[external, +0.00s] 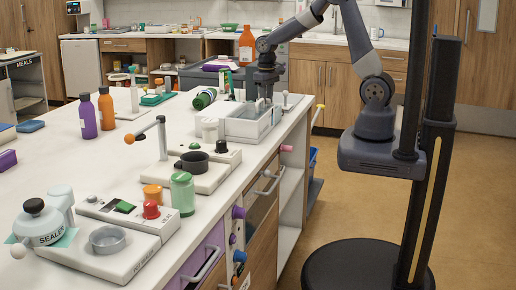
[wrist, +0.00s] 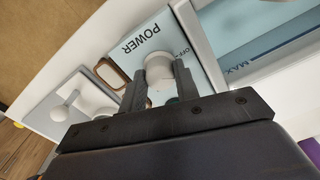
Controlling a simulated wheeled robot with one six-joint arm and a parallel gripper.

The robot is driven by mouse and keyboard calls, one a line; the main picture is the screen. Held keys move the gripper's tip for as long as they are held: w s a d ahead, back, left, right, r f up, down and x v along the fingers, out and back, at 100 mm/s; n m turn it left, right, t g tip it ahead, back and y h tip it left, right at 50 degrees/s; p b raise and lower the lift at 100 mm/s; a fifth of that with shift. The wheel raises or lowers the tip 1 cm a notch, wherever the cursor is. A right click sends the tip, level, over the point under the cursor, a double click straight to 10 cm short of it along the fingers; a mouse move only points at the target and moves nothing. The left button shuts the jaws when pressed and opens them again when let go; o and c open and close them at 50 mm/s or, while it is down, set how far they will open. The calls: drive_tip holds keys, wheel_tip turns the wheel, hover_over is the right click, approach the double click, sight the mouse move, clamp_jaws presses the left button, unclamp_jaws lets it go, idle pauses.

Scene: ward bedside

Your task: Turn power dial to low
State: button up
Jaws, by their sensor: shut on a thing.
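The power dial (wrist: 158,70) is a pale, rounded knob on a light blue panel (wrist: 150,38) marked POWER, with part of an OFF label showing beside it. In the wrist view my gripper (wrist: 161,84) has one finger on each side of the dial and is shut on it. The dial's pointer and the rest of its scale are hidden. In the external view my gripper (external: 264,98) points down at the white basin unit (external: 246,130) near the counter's right edge. The dial cannot be made out there.
A basin with a MAX mark (wrist: 235,72) lies right beside the panel. A brown-rimmed switch (wrist: 112,73) and a white ball-ended lever (wrist: 59,113) are to its left.

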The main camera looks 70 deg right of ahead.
drive_tip(key=m, duration=0.5)
drive_tip(key=shift+w, duration=0.1)
drive_tip(key=shift+r+m, duration=0.1)
drive_tip(key=shift+m, duration=0.2)
idle(0.4)
drive_tip(key=o, duration=1)
wheel_tip(320, 180, up, 11)
drive_tip(key=shift+f+b, duration=0.15)
drive_tip(key=shift+b, duration=0.25)
